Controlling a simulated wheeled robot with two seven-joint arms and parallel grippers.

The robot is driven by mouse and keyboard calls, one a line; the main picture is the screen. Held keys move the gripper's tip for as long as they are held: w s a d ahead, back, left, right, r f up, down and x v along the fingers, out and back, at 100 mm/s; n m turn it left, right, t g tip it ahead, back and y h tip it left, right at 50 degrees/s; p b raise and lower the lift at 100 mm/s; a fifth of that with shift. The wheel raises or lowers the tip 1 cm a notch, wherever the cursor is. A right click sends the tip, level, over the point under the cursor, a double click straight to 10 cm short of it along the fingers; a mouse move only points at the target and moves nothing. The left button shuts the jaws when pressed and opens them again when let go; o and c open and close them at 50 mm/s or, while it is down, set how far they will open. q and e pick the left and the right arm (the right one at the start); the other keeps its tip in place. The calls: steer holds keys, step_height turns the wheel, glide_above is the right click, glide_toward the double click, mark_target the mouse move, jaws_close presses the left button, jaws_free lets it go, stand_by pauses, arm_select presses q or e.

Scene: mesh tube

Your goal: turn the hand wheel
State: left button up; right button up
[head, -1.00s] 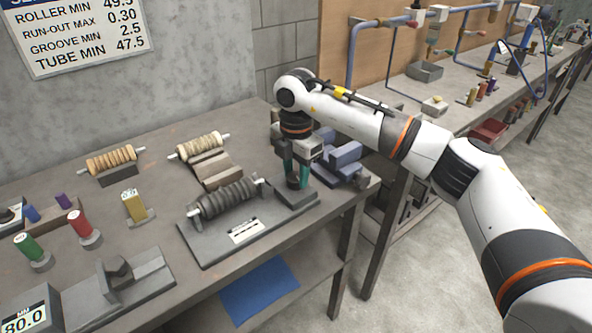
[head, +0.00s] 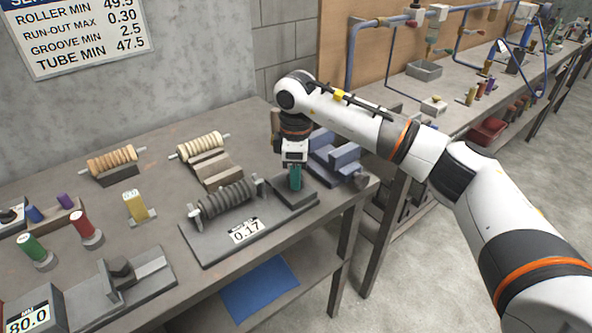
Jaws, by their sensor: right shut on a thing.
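A dark grooved roller (head: 228,199) lies in a grey fixture (head: 207,250) near the front edge of the bench. My right gripper (head: 295,181) points down at the right end of this fixture, above a dark grey block (head: 307,193). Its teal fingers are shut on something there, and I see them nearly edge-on. The hand wheel itself is hidden by the fingers, so I cannot make out its shape or angle. A label on the fixture (head: 246,231) reads 0.17. My left gripper is not in view.
Two tan rollers (head: 112,160) (head: 201,147) rest on stands at the back. A blue vise-like tool (head: 342,157) stands just right of my gripper. The bench's front edge is close.

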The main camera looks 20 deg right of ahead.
steer(key=shift+r+m, duration=0.1)
steer(key=shift+m, duration=0.3)
steer(key=o, duration=1)
step_height(320, 180, up, 12)
steer(key=b, duration=0.1)
stand_by(0.9)
